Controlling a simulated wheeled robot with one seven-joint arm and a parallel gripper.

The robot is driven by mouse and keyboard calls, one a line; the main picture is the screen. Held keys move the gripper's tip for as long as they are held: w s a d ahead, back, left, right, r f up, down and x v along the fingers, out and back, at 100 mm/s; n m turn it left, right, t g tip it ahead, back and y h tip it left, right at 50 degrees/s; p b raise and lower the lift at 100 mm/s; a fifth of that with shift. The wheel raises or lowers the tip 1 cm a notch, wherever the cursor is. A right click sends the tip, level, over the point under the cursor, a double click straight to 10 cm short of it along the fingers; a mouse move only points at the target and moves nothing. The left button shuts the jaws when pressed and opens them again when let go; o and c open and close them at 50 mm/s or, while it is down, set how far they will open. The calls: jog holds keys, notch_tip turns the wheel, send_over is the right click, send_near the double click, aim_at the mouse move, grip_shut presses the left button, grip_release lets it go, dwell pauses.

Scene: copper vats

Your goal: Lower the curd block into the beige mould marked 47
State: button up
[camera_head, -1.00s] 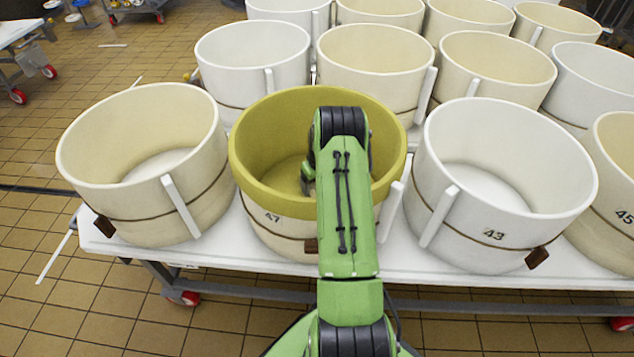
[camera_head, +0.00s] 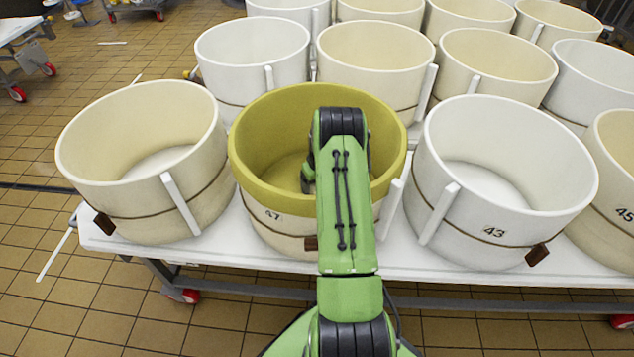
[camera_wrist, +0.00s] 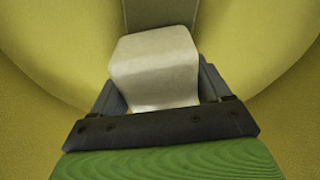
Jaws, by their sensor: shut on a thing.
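The mould marked 47 (camera_head: 265,195) stands at the front middle of the table in the head view. Its lower wall is beige, and its rim and inside are olive yellow. My arm reaches over its front rim, and my gripper (camera_wrist: 160,84) is down inside it, mostly hidden by the arm in the head view. In the wrist view my gripper is shut on the curd block (camera_wrist: 155,62), a pale cream block with rounded edges, held between the two dark fingers. Yellow walls surround it. I cannot tell whether the block touches the mould's floor.
A cream mould (camera_head: 150,205) stands close on the left and a white mould marked 43 (camera_head: 510,240) close on the right. Several more moulds fill the rows behind. The white table (camera_head: 275,260) has little bare room. Tiled floor lies open at the left.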

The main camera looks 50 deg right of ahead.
jog(key=o, duration=1.3)
jog(key=r+p, duration=0.1)
jog(key=r, duration=0.4)
jog(key=s+r+p, duration=0.1)
jog(key=r+p, duration=0.1)
jog(key=r, duration=0.3)
jog(key=s+r+p, duration=0.1)
jog(key=r+p, duration=0.1)
jog(key=r, duration=0.3)
jog(key=shift+s+a+r, duration=0.15)
jog(key=shift+a+r, duration=0.15)
